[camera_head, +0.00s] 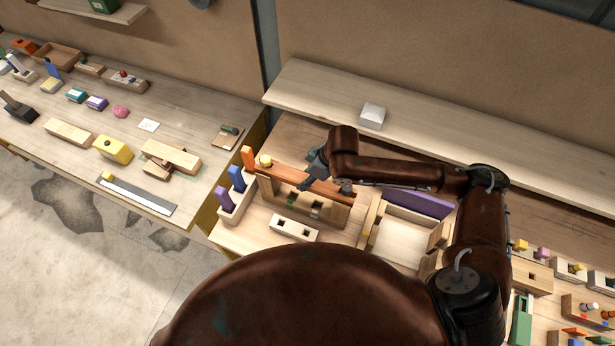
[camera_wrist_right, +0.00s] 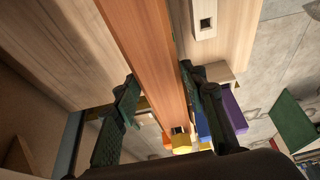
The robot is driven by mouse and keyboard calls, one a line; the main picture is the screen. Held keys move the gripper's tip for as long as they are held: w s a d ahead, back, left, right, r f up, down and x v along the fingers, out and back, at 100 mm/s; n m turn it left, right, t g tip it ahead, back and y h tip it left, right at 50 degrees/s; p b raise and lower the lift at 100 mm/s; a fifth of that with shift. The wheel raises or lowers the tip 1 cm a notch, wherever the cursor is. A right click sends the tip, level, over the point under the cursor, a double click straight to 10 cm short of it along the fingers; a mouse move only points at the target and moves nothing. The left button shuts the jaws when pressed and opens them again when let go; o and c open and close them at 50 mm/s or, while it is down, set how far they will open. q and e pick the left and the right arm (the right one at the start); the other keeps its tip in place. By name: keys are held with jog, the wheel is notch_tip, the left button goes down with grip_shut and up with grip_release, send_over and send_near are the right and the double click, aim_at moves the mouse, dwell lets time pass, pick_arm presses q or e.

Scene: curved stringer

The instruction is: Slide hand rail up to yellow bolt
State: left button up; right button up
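The hand rail is a reddish-brown wooden bar (camera_head: 290,178) along the top of a light wooden stand in the head view. In the right wrist view the rail (camera_wrist_right: 142,50) runs lengthwise between my fingers. The yellow bolt (camera_head: 265,161) is at the rail's left end, and also shows low in the wrist view (camera_wrist_right: 181,144). My right gripper (camera_head: 318,168) is over the rail, right of the bolt. In the wrist view its dark green fingertips (camera_wrist_right: 159,78) lie close along both sides of the rail; I cannot tell whether they press on it. My left gripper is out of view.
A holder with orange, blue and purple pegs (camera_head: 236,180) stands left of the rail. A pale block with square holes (camera_head: 294,228) lies in front. An open wooden box (camera_head: 400,245) is to the right. A shelf with a white block (camera_head: 372,115) runs behind.

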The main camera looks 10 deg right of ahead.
jog(key=c, duration=1)
jog(key=shift+w+a, duration=0.1)
jog(key=shift+w+a, duration=0.3)
jog(key=shift+a, duration=0.2)
jog(key=o, duration=1)
jog(key=shift+o, duration=0.7)
jog(key=o, duration=0.4)
